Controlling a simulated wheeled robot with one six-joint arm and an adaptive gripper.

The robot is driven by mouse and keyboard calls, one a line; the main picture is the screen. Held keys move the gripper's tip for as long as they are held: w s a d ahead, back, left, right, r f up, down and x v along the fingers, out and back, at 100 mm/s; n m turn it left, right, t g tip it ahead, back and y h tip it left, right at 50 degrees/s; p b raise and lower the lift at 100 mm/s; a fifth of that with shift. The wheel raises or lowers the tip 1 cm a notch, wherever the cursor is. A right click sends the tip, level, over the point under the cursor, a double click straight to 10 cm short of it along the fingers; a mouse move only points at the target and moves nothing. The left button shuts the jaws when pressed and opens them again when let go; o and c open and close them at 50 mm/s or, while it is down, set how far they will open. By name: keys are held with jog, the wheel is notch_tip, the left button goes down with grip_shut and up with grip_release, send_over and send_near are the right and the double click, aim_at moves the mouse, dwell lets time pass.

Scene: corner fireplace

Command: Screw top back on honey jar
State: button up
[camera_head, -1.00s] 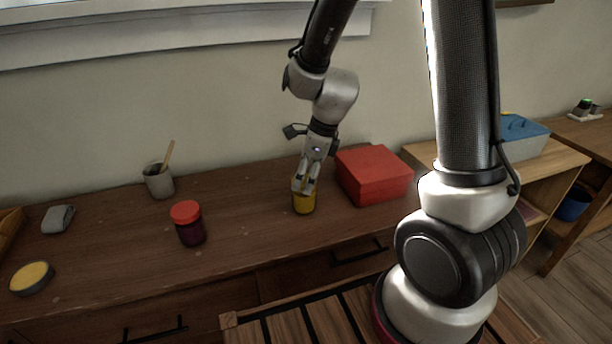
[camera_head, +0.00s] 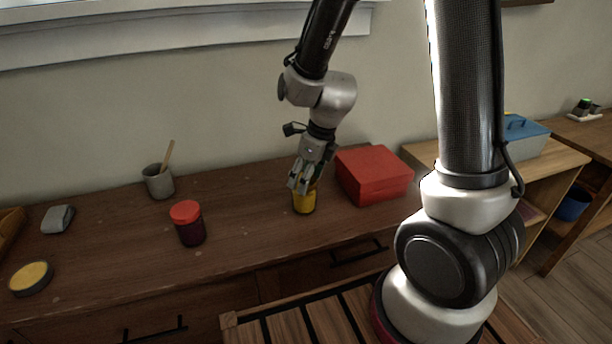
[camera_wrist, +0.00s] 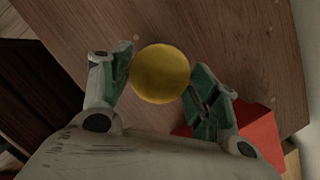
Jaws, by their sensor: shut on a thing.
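The honey jar (camera_head: 304,204) stands upright on the brown cabinet top, left of the red box. Its yellow top (camera_wrist: 160,73) shows as a round disc in the wrist view, between my two fingers. My gripper (camera_head: 302,188) points down at the jar from above and is shut on the yellow top. The fingers cover the upper part of the jar in the head view, so the seam between top and jar is hidden. The jar's body is hidden under the top in the wrist view.
A red box (camera_head: 373,174) stands close on the right. A red-lidded dark jar (camera_head: 188,224), a grey cup (camera_head: 159,182) with a wooden stick, a grey object (camera_head: 58,219) and a yellow-topped round tin (camera_head: 32,278) stand to the left. Bare wood lies between.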

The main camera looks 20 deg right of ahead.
jog(key=shift+m+h, duration=0.3)
jog(key=shift+m, duration=1.1)
jog(key=o, duration=1.1)
jog(key=shift+w+v, duration=0.15)
jog(key=shift+v, duration=0.6)
jog(key=shift+w+v, duration=0.15)
jog(key=shift+v, duration=0.55)
jog(key=shift+a+r, duration=0.1)
jog(key=shift+a, duration=0.1)
